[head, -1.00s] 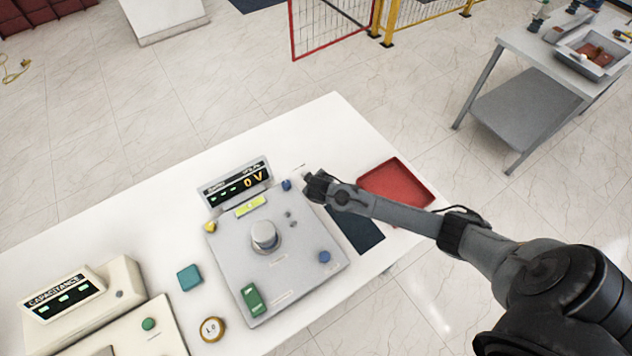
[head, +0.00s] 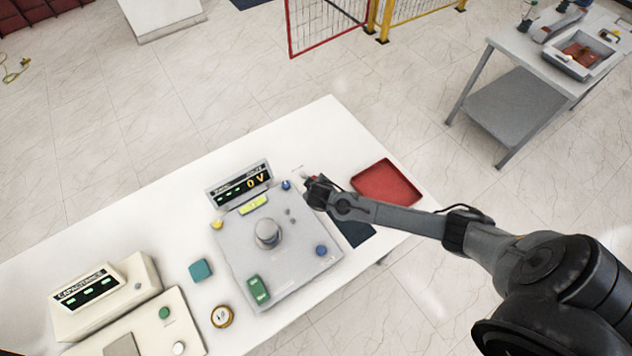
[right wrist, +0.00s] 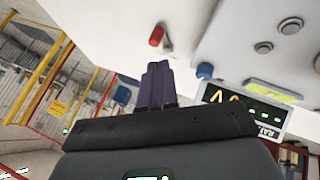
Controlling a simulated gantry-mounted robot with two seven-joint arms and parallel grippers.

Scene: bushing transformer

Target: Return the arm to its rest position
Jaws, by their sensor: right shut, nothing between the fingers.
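My right arm comes in from the right in the head view and reaches over the white table. Its gripper (head: 310,186) is small and dark there, above the right side of the grey test unit. In the right wrist view its fingers (right wrist: 157,68) are shut together with nothing between them. A red knob or cap (right wrist: 157,36) shows just beyond the fingertips, apart from them. A blue knob (right wrist: 204,71) is to the right of the fingers. My left gripper is not in view.
A red tray (head: 388,181) lies right of the gripper, beside a dark mat (head: 356,232). A capacitance meter (head: 88,287), a teal block (head: 200,270) and a round gauge (head: 221,316) are at left.

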